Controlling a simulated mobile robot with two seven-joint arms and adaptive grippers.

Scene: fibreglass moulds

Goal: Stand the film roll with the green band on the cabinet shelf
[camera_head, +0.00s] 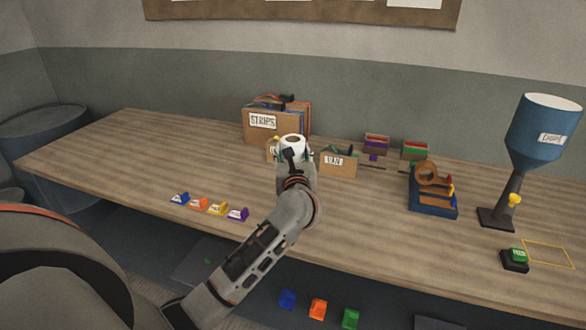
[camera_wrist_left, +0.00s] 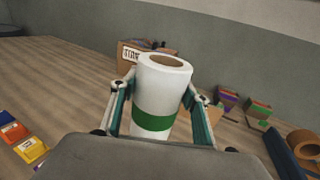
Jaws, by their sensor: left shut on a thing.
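The film roll is white with a green band (camera_wrist_left: 153,121) and a brown core, and fills the middle of the left wrist view. My left gripper (camera_wrist_left: 157,98) is shut on it, with one finger on each side. The roll stands nearly upright between the fingers, slightly tilted in that view. In the head view the roll's white top (camera_head: 292,143) shows above my left gripper (camera_head: 294,158), over the back middle of the table. The gripper hides the roll's lower part there, so I cannot tell its height above the table. I cannot make out a cabinet shelf. My right gripper is not in view.
A cardboard box labelled strips (camera_head: 262,133) stands behind the roll, with a smaller labelled box (camera_head: 338,164) to its right. A blue tape holder (camera_head: 433,208) and a blue funnel on a stand (camera_head: 541,130) are farther right. Several coloured tags lie at the front edge. The table's left is clear.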

